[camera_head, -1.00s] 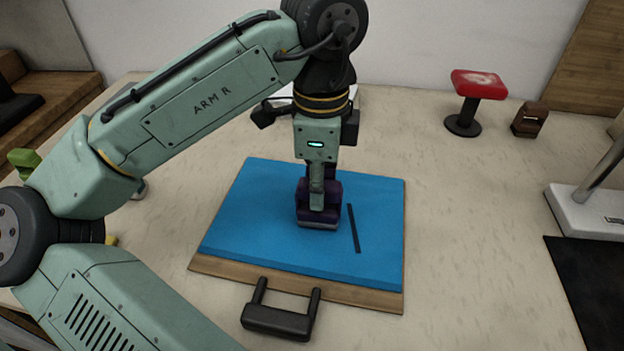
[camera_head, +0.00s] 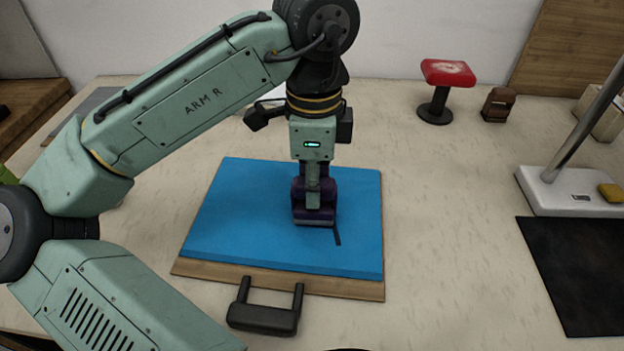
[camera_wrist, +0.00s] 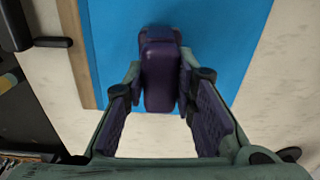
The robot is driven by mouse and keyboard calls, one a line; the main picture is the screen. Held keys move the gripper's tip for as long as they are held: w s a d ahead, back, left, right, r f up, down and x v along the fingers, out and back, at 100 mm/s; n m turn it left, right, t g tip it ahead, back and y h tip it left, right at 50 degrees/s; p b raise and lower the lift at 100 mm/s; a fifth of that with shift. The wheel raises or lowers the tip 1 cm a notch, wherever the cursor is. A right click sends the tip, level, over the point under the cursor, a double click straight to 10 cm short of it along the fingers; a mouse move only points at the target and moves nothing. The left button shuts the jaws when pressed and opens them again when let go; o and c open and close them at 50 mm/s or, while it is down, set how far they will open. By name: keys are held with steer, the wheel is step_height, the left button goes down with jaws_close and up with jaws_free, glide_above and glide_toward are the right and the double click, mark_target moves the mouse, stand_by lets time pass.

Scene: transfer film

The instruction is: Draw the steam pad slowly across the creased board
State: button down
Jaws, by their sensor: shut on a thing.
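The steam pad (camera_head: 314,216) is a dark purple block with a grey base edge. It is upright on the blue-topped board (camera_head: 235,215), right of its middle. My gripper (camera_head: 313,194) is shut on it from above; the wrist view shows the purple block (camera_wrist: 160,85) between the two fingers. The dark crease line (camera_head: 337,237) runs along the board; only its lower end shows, just at the pad's lower right edge. The rest of it is hidden by the pad and gripper.
A black handle (camera_head: 263,318) sticks out from the board's front edge. A red-topped stand (camera_head: 447,73) and a small brown block (camera_head: 498,104) stand at the back right. A white-based stand (camera_head: 570,190) and black mat (camera_head: 580,270) lie right. Tabletop right of the board is clear.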

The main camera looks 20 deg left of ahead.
stand_by(0.6)
steer(key=shift+w+d+p, duration=0.2)
steer(key=shift+d+p, duration=0.2)
steer(key=shift+d, duration=0.65)
steer(key=shift+w+d+p, duration=0.2)
steer(key=shift+d+p, duration=0.15)
steer(key=shift+d, duration=0.7)
step_height(320, 180, up, 8)
steer(key=shift+p, duration=0.4)
stand_by(0.9)
